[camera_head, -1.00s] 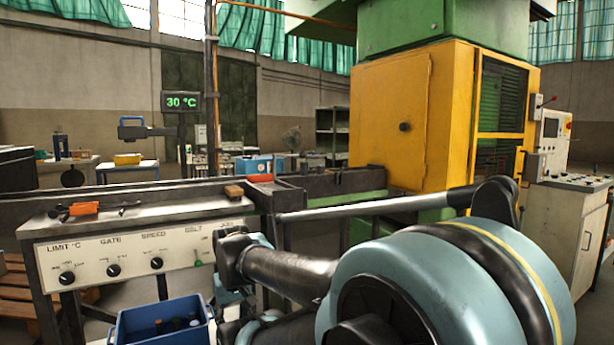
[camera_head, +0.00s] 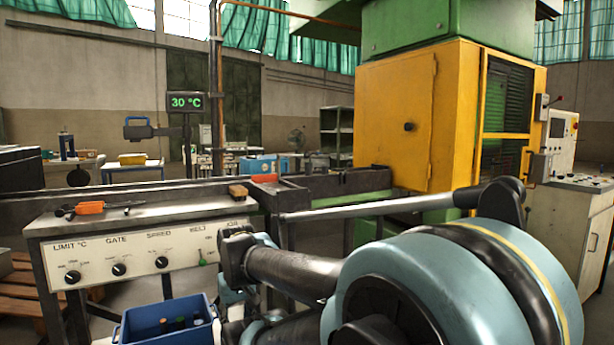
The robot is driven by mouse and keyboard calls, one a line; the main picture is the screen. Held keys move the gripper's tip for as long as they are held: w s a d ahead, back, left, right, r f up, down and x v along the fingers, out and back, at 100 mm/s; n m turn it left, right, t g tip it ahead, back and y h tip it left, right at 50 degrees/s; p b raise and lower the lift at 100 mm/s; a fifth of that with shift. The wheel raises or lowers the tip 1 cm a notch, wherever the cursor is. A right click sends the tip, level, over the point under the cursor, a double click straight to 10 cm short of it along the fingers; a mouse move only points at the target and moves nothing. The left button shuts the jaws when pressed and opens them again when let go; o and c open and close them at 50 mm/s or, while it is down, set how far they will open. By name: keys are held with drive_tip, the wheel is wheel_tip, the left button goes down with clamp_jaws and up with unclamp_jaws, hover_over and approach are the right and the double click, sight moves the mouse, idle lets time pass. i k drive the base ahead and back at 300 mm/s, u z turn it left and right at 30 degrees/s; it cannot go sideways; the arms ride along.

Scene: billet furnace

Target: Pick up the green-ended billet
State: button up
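A blue crate (camera_head: 126,336) stands low at the bottom of the view, in front of the control bench. The crate's lower part is cut off by the frame. My arm fills the lower right, with its links to the right of the crate. My gripper's fingers do not show, so I cannot see whether they are open or shut.
The control bench (camera_head: 140,252) with knobs stands behind the crate, with an orange-handled tool (camera_head: 90,208) on top. A brown block (camera_head: 238,190) lies by the dark conveyor trough (camera_head: 130,200). A yellow furnace (camera_head: 405,125) stands behind my arm. A display (camera_head: 186,102) reads 30 °C.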

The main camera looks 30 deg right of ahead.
sight(308, 165)
drive_tip(key=z, duration=2.25)
drive_tip(key=k, duration=1.15)
drive_tip(key=u, duration=1.05)
drive_tip(key=i, duration=1.5)
